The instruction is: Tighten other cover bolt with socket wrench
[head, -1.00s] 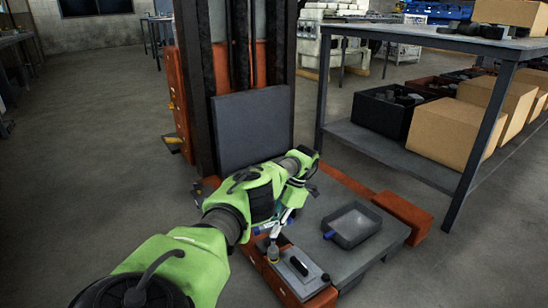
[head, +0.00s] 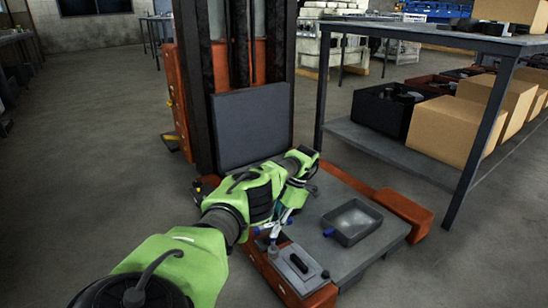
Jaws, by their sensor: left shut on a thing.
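My left arm reaches in from the lower left, and my left gripper (head: 284,220) points down below its wrist, beside the stacker's platform. It is shut on what looks like the socket wrench (head: 272,248), mostly hidden by the arm. The tool's lower end is at the left edge of a grey metal cover (head: 298,279) with a black handle. I cannot tell whether it sits on a bolt. The cover's bolts are too small or hidden to make out. My right gripper is not in view.
A grey tray (head: 352,222) lies on the platform right of the gripper. The stacker's upright dark panel (head: 250,125) and mast stand behind. A grey table (head: 400,165) with cardboard boxes (head: 446,132) and a black crate (head: 388,112) is at the right. The floor at left is clear.

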